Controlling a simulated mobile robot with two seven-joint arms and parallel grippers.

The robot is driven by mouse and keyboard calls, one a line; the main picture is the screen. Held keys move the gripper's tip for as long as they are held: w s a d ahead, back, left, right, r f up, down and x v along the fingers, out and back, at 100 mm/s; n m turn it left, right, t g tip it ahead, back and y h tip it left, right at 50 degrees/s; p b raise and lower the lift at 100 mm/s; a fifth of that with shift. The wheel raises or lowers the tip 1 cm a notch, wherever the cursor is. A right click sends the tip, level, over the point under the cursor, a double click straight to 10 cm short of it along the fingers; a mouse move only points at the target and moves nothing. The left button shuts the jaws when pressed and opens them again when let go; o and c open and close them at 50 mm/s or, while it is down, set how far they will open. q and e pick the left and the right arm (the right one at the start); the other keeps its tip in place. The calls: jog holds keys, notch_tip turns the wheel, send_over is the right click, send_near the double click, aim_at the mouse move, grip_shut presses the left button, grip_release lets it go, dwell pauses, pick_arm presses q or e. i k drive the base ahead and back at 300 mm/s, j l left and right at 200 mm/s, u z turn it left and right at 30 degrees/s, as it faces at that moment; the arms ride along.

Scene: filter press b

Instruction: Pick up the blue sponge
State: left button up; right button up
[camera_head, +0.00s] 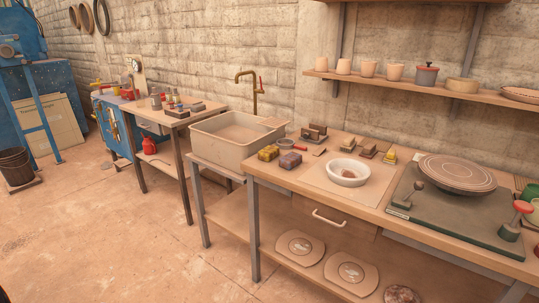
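Two small sponge-like blocks lie side by side at the left end of the long wooden worktable (262,173). The right one is a dark purplish-blue block (291,160), which looks like the blue sponge. The left one is a yellow block (268,153), close to it. Both are small in the picture, so their exact colours are hard to tell. Neither of my grippers is in view, and nothing holds the blocks.
A beige sink (236,139) stands left of the blocks. A red-handled tool (299,147), a white bowl (347,172) and wooden blocks (313,133) are nearby. A drawer handle (329,217) juts from the table front. Open floor (120,240) lies in front at left.

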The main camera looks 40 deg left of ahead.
aim_at(288, 162)
jog(key=u, duration=1.35)
jog(key=z, duration=0.5)
jog(key=i+j+z, duration=0.15)
jog(key=j+z, duration=0.25)
jog(key=i+j+z, duration=0.15)
jog(key=z, duration=0.25)
jog(key=j+z, duration=0.2)
jog(key=j, duration=0.25)
jog(key=i+j+z, duration=0.2)
jog(key=j, duration=0.25)
jog(key=k, duration=0.1)
